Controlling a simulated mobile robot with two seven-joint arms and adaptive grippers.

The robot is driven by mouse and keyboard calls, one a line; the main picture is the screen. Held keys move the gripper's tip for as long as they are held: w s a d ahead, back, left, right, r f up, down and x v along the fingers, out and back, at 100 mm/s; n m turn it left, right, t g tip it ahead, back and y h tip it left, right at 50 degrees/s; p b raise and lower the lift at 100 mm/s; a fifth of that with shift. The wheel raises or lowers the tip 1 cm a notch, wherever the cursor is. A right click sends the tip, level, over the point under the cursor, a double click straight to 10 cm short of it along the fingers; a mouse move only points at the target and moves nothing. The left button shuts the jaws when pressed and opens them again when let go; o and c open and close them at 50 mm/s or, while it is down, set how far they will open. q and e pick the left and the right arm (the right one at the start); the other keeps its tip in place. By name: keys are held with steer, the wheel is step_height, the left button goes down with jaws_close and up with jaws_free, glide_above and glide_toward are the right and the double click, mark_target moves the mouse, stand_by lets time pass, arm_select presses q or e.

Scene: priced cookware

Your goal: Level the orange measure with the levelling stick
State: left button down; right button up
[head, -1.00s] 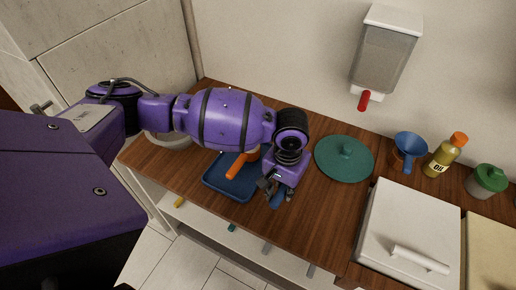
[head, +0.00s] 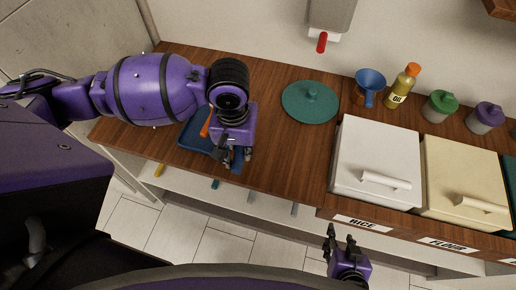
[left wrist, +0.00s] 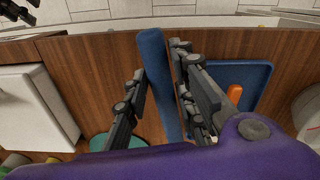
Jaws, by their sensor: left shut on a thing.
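The blue levelling stick (left wrist: 155,75) stands out between the fingers of my left gripper (left wrist: 160,62) in the left wrist view. That gripper (head: 236,156) is shut on it, at the right edge of the blue tray (head: 190,138) in the head view. The orange measure shows only its handle (head: 206,122) over the tray; my arm hides its cup. The handle (left wrist: 235,93) also shows beside the right finger in the left wrist view. My right gripper (head: 340,242) is empty, fingers apart, in front of the counter.
A teal lid (head: 310,103) lies right of my left gripper. A blue funnel (head: 369,82), an oil bottle (head: 402,88) and lidded jars stand at the back. A white rice bin (head: 376,160) and cream flour bin (head: 463,180) stand right. Counter between tray and lid is clear.

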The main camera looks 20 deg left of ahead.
arm_select(q)
steer(key=w+a+n, duration=0.1)
steer(key=w+a, duration=0.2)
steer(key=a, duration=0.2)
steer(key=w+a+n, duration=0.1)
steer(key=w+a, duration=0.2)
steer(key=a, duration=0.2)
steer(key=w+a+n, duration=0.1)
steer(key=w+a, duration=0.2)
steer(key=a, duration=0.2)
steer(key=shift+f, duration=0.3)
steer(key=shift+w, duration=0.25)
steer(key=shift+d, duration=0.15)
steer(key=shift+s, duration=0.1)
